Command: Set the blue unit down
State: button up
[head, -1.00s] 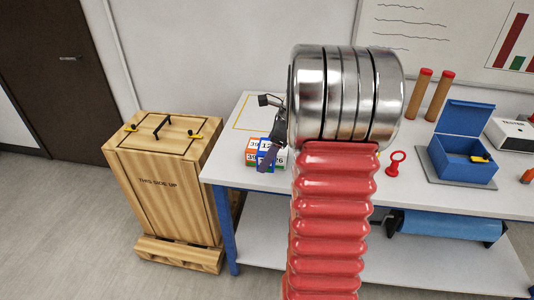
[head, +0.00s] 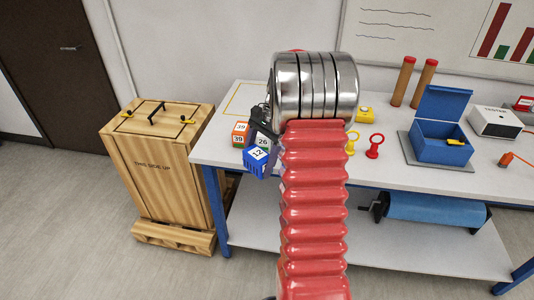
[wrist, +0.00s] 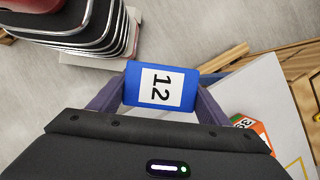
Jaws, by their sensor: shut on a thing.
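The blue unit (head: 257,160) is a blue cube with a white label reading 12. It also shows in the wrist view (wrist: 160,87), between the two fingers. My gripper (head: 262,137) is shut on it, with a finger on each side. In the head view it appears in front of the other cubes, at the table's front left edge. In the wrist view mostly grey floor shows beyond it.
An orange cube (head: 239,133) marked 39 and a partly hidden green one (head: 263,143) marked 26 stand on the white table (head: 215,148). A wooden crate (head: 165,170) stands left. A blue box (head: 440,142) sits farther right.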

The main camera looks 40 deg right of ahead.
jog(key=w+a+f+n+g+h, duration=0.1)
jog(key=a+f+n, duration=0.4)
jog(key=a, duration=0.4)
jog(key=w+a+f+n+g+h, duration=0.2)
jog(key=a+f+n, duration=0.4)
jog(key=a, duration=0.4)
jog(key=w+a+f+n+g+h, duration=0.1)
jog(key=w+a+f+n, duration=0.1)
jog(key=a+f+n, duration=0.4)
jog(key=a, duration=0.3)
jog(key=shift+w+a+n, duration=0.15)
jog(key=shift+a+n, duration=0.25)
jog(key=shift+a+g, duration=0.1)
jog(key=shift+g, duration=0.2)
